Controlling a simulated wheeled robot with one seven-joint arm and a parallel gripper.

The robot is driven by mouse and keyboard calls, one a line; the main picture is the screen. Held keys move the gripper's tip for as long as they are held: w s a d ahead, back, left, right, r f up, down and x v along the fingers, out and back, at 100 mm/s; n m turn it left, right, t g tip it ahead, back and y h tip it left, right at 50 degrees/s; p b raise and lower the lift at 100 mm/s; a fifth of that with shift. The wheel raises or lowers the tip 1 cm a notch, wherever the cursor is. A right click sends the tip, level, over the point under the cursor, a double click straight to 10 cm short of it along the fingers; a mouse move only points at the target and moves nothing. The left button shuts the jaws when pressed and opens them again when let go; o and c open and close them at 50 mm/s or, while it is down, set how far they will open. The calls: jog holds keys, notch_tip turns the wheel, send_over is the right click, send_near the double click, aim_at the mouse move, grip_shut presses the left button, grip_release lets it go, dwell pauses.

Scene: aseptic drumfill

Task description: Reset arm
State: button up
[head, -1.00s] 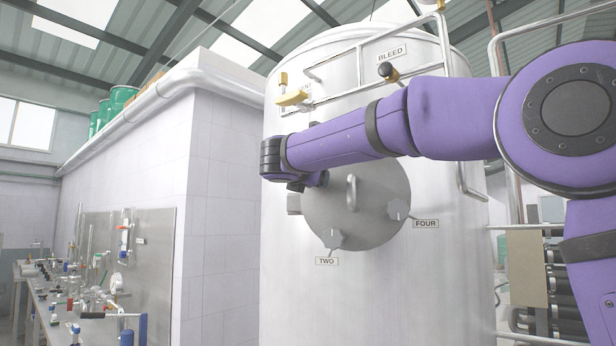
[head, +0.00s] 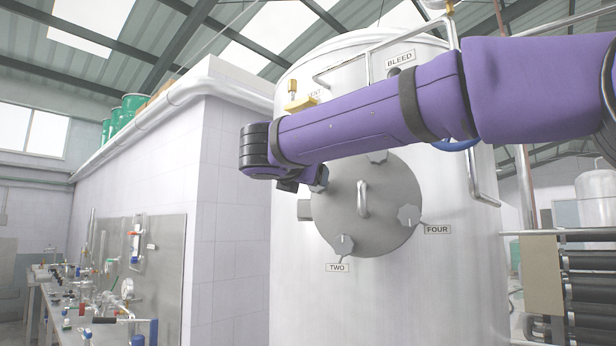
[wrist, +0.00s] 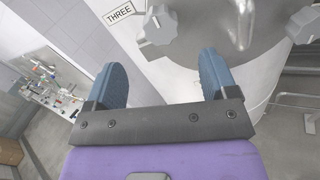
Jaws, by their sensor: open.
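My gripper (wrist: 160,85) is open and empty in the wrist view, its two blue fingers wide apart. A grey knob (wrist: 158,27) beside the THREE label (wrist: 118,12) lies just beyond and between the fingertips; they look apart from it. In the head view my purple arm stretches leftward across the upper part of the steel tank (head: 400,300). Its wrist end is left of the round hatch (head: 385,225), and the fingers are mostly hidden there.
Pipework and a yellow valve (head: 300,103) sit above. A cluttered bench (head: 65,305) stands at left, a tiled wall (head: 235,220) behind. Dark rollers (head: 590,290) are at right.

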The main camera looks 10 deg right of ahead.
dwell(0.5)
jog(key=s+d+f+m+g+y, duration=0.3)
jog(key=s+d+f+m+g, duration=0.5)
jog(key=s+d+f+m, duration=0.75)
jog(key=s+d+f+m+g+y, duration=0.2)
jog(key=s+f+m+y, duration=0.4)
jog(key=s+f+m, duration=0.5)
jog(key=s+f, duration=0.5)
jog(key=f, duration=0.2)
jog(key=shift+f+m, duration=0.3)
jog(key=shift+m, duration=0.05)
jog(key=shift+r, duration=0.1)
